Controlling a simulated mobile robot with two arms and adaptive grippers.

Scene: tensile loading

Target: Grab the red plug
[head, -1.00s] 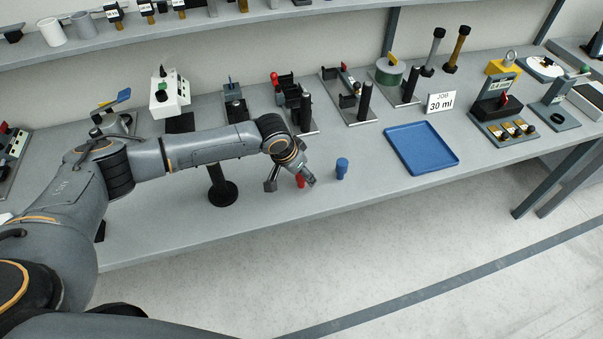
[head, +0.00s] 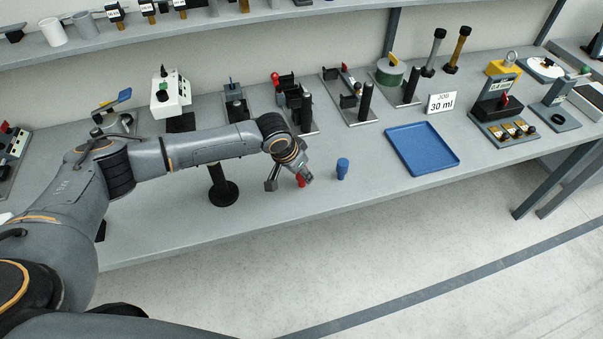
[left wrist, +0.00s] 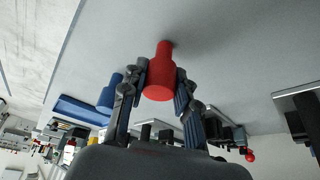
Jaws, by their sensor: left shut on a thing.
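The red plug (left wrist: 161,75) is between the two fingers of my left gripper (left wrist: 158,88) in the left wrist view. The fingers are shut on its sides. In the head view the red plug (head: 300,181) shows only in part beneath my left gripper (head: 290,182), at the front of the bench. In the wrist view its narrow end is at the bench surface; I cannot tell whether it touches. My right gripper is not in view.
A blue plug (head: 342,168) stands just right of the red one. A blue tray (head: 421,170) lies further right, by a "30 ml" card (head: 441,103). Several test fixtures line the back of the bench (head: 240,225). The front strip is mostly clear.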

